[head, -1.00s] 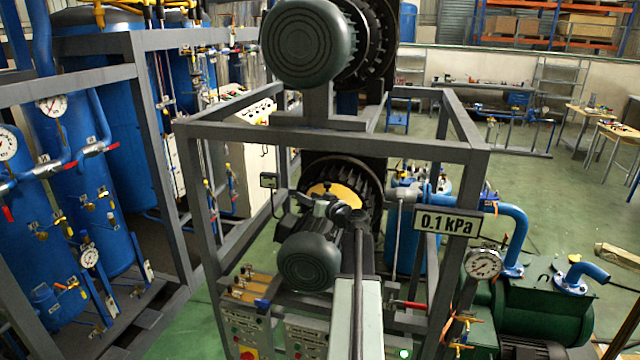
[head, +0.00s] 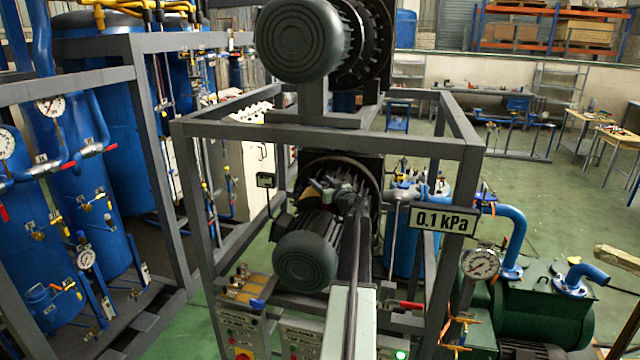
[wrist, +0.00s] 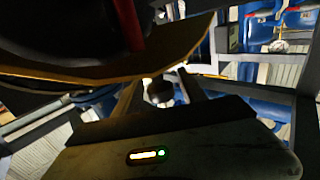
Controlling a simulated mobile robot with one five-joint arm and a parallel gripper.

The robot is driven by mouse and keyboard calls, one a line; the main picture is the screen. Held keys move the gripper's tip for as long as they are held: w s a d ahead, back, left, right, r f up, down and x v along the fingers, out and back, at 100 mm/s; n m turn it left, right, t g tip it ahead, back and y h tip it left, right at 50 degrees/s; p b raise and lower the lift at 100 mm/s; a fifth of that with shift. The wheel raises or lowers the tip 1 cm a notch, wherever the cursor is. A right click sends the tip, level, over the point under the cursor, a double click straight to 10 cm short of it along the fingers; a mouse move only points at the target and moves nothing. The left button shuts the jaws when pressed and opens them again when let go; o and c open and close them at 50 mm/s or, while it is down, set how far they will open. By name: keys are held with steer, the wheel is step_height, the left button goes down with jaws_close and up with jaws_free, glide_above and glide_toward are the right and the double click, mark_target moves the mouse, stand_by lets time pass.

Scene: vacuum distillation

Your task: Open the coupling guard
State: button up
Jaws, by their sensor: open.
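The coupling guard (head: 308,193) shows in the head view as a small yellow patch between the upper motor-side black housing and the lower motor. Most of it is hidden behind my gripper and wrist. In the wrist view, a dark curved plate with a yellow edge (wrist: 110,80), likely the guard, spans the upper left close above my fingers. My gripper (head: 332,188) is at the guard in the head view. In the wrist view its two fingers (wrist: 160,92) stand apart, with nothing seen held between them. I cannot tell whether they touch the guard.
A grey steel frame (head: 330,137) surrounds the pump, with an upper motor (head: 302,38) above and a lower motor (head: 305,261) near my arm. A 0.1 kPa sign (head: 443,220) and a gauge (head: 480,263) stand right. Control boxes (head: 240,330) sit low in front.

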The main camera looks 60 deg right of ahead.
steer(key=shift+w+d, duration=0.2)
steer(key=shift+w, duration=0.25)
jaws_close()
stand_by(1.0)
